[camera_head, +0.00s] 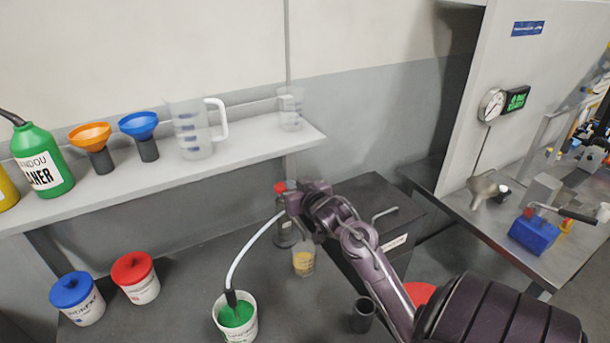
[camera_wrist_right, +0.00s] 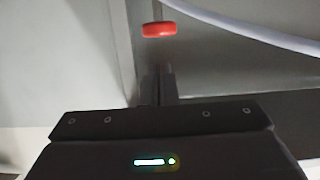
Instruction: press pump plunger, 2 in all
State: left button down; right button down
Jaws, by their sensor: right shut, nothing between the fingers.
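The pump has a red plunger knob (camera_head: 280,187) on top of a dark upright body (camera_head: 285,238). My right arm partly hides it. A white hose (camera_head: 248,246) runs from it to a white bucket (camera_head: 222,325) of green liquid. My right gripper (camera_head: 292,203) is beside the pump top, close to the knob. In the right wrist view, the shut, empty fingertips (camera_wrist_right: 166,72) point toward the red knob (camera_wrist_right: 158,29), with a small gap in the picture. I cannot tell the exact depth between them. My left gripper is out of view.
A small beaker of yellow liquid (camera_head: 303,262) stands by the pump. A dark cup (camera_head: 363,314) and a black box (camera_head: 375,205) are near my right arm. Red-lidded (camera_head: 136,276) and blue-lidded (camera_head: 77,298) tubs stand left. A shelf (camera_head: 250,140) runs above.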

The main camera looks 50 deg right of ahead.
jog(key=b+v, duration=0.1)
jog(key=v, duration=0.5)
jog(key=shift+w, duration=0.1)
dwell(4.8)
